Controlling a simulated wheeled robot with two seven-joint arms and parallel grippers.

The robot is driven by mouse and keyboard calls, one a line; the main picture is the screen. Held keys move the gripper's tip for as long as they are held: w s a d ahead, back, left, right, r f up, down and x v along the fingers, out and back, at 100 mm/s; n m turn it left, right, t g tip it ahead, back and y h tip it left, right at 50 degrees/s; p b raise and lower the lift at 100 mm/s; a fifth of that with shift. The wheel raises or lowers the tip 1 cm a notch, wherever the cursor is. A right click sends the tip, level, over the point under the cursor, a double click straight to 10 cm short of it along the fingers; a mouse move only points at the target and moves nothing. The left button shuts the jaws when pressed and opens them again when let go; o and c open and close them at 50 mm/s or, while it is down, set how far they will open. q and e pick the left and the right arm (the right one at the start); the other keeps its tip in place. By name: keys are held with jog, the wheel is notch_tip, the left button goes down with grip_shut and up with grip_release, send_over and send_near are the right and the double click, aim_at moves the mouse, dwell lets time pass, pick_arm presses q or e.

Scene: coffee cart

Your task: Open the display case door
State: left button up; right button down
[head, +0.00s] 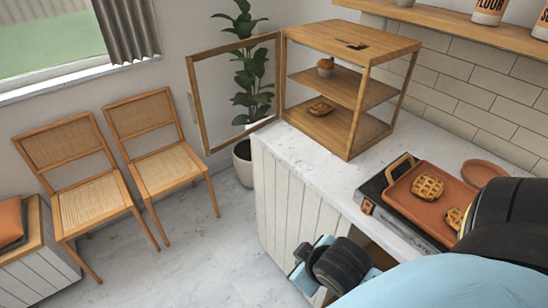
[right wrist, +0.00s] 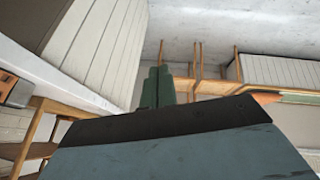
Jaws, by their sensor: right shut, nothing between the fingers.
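The display case (head: 345,90) is a wooden box with shelves on the far end of the counter. Its door (head: 191,105), a wooden frame with a clear pane, stands wide open, swung out to the left over the floor from the case's left front edge. A waffle (head: 320,108) and a small cup-shaped item (head: 325,67) sit on the shelves. My right gripper (head: 308,260) is low beside the counter's front, well apart from the door. In the right wrist view its fingers (right wrist: 157,88) are together and empty. My left gripper is not in view.
A marble counter (head: 300,150) with panelled front holds a black appliance (head: 375,190) bearing a terracotta tray (head: 410,204) with waffles. A potted plant (head: 252,90) stands behind the door. Two chairs (head: 85,200) stand at left; the floor between chairs and counter is clear.

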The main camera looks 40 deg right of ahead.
jog(key=w+d+r+n+t+h, duration=0.1)
jog(key=w+d+r+t+h, duration=0.15)
jog(key=d, duration=0.35)
jog(key=w+d+r+n+t+h, duration=0.1)
jog(key=w+d+r+n+t, duration=0.15)
jog(key=w+d, duration=0.2)
jog(key=w+d+r+n+t+y, duration=0.2)
jog(key=d+r+n+t+y, duration=0.2)
jog(key=r+n+t+y, duration=0.8)
jog(key=w+a+f+n+g+h, duration=0.1)
jog(key=w+a+g, duration=0.1)
jog(key=w, duration=0.4)
jog(key=w+a+n+g+h+p, duration=0.1)
jog(key=w+a+n+g, duration=0.1)
jog(key=w, duration=0.5)
jog(key=shift+w+f+g, duration=0.3)
jog(key=shift+f+g, duration=0.05)
jog(key=shift+g, duration=0.35)
jog(key=shift+n, duration=0.25)
jog(key=shift+a, duration=0.1)
